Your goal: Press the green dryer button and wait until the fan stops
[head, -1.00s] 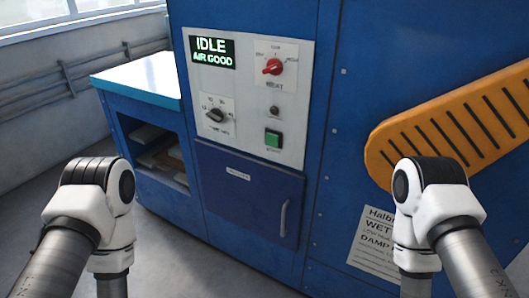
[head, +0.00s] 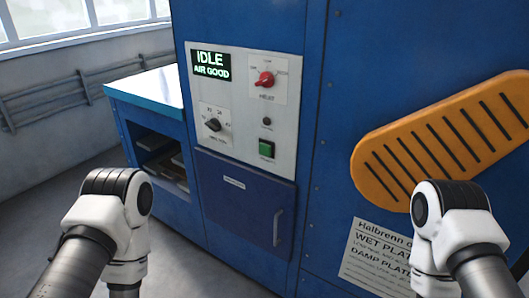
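The display (head: 211,65) at the panel's top left reads "IDLE" and "AIR GOOD". A red knob (head: 264,79) sits at the panel's top right and a black knob (head: 213,124) at its lower left. A small dark round part (head: 266,121) is above the button. Both my arms show low in the head view, one on each side of the panel, apart from it. Neither gripper shows; the fan is not visible.
A blue door (head: 245,200) with a handle is below the panel. An orange slotted guard (head: 440,140) sticks out at right, close to my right arm. A paper notice (head: 372,255) is below it.

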